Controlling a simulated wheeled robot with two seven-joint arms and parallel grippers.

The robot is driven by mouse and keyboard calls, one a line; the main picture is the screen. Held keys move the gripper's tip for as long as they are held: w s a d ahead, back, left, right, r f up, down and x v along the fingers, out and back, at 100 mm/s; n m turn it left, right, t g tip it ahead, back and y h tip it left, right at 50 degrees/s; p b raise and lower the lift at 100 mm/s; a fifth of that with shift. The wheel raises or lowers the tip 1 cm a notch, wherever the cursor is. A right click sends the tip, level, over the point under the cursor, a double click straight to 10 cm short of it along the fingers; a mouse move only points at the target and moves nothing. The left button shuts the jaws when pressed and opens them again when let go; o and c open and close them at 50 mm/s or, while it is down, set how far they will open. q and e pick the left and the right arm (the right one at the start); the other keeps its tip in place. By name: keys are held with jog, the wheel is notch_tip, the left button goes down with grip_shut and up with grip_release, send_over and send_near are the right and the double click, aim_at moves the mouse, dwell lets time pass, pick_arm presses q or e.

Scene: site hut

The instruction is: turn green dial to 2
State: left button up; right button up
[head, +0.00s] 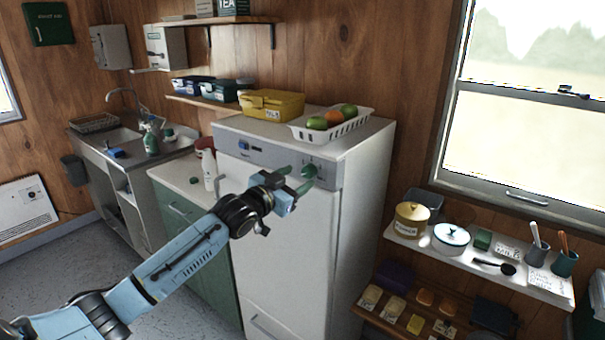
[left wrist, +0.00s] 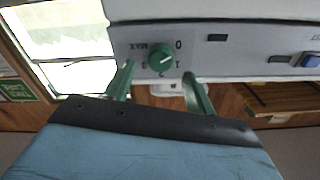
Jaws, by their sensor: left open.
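The green dial (head: 309,171) is on the grey panel (head: 262,152) at the top of the white appliance (head: 285,235). In the left wrist view the dial (left wrist: 161,56) is a round knob with a pale line on it, seen upside down. In the left wrist view the fingers (left wrist: 159,74) are on either side of the dial's lower area, with no clear contact.
A blue button (head: 243,146) is further left on the panel. A yellow box (head: 271,105) and a white basket (head: 333,125) of fruit stand on top of the appliance. A white bottle (head: 209,169) is on the counter at left. A shelf (head: 480,262) with pots is at right.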

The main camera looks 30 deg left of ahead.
aim_at(306, 173)
pick_arm(q)
jog(key=shift+w+d, duration=0.15)
jog(key=shift+w, duration=1.5)
jog(key=c, duration=1)
